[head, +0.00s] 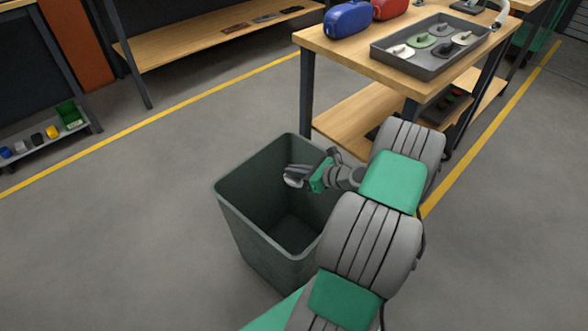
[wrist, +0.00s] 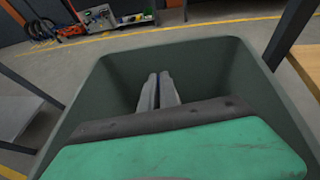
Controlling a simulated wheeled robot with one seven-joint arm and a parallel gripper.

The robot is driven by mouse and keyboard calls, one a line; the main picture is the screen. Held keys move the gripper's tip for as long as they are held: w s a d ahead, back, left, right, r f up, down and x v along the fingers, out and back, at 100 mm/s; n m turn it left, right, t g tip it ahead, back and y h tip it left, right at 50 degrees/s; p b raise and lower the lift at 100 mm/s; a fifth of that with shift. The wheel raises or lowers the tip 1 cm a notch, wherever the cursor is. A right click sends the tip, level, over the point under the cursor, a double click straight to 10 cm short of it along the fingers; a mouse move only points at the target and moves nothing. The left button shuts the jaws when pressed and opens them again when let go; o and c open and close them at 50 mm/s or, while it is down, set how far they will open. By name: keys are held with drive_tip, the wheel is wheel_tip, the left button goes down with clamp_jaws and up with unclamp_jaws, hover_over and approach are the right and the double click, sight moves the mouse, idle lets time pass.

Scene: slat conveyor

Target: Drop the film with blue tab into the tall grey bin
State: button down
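The tall grey bin (head: 262,238) stands on the floor, open at the top, and its dark inside shows empty as far as I can see. My gripper (head: 293,177) is over the bin's mouth, inside its rim as seen from the head. In the wrist view the bin's walls (wrist: 205,75) surround my gripper (wrist: 160,82). Its two grey fingers are close together, with a thin bluish sliver, the film with blue tab (wrist: 160,79), between them. Most of the film is hidden by the fingers.
A wooden workbench (head: 375,62) stands behind the bin, with a grey tray (head: 420,66) of several small items, a blue case (head: 348,19) and a red case (head: 389,8). A low shelf (head: 45,140) is at the far left. The floor left of the bin is clear.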

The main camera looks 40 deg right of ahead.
drive_tip(key=shift+f+b, duration=0.3)
drive_tip(key=shift+f, duration=0.4)
drive_tip(key=shift+r, duration=0.1)
drive_tip(key=c, duration=1.5)
unclamp_jaws()
drive_tip(key=shift+c, duration=0.2)
drive_tip(key=p+v, duration=0.2)
drive_tip(key=v, duration=0.5)
drive_tip(key=shift+s+d+r, duration=0.15)
drive_tip(key=shift+s+r, duration=0.05)
drive_tip(key=shift+s, duration=0.15)
